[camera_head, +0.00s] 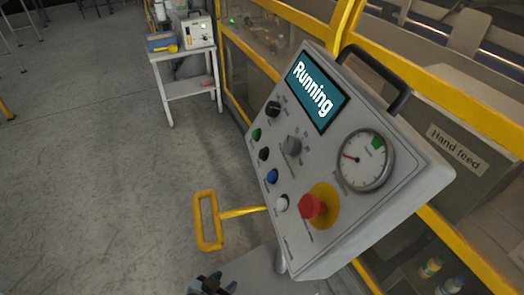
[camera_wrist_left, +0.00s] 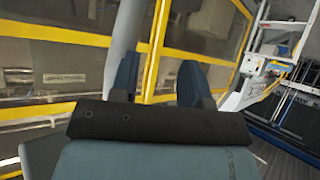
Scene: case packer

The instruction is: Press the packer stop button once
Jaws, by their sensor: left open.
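The grey control panel (camera_head: 330,235) stands tilted at the centre right of the head view, and its screen (camera_head: 316,88) reads "Running". Down its left side are a green button (camera_head: 256,134), a black button (camera_head: 264,154), a blue button (camera_head: 271,176) and a white button (camera_head: 281,203). A red mushroom button (camera_head: 311,206) sits on a yellow disc. The small labels are too blurred to read. My left gripper (camera_head: 212,284) shows at the bottom edge, below and left of the panel, apart from it. In the left wrist view its fingers (camera_wrist_left: 158,82) are apart with nothing between them.
A yellow handle-like frame (camera_head: 207,222) juts out left of the panel. A black handle (camera_head: 378,75) and a gauge (camera_head: 362,160) are on the panel. Yellow-framed guarding (camera_head: 290,15) stands behind.

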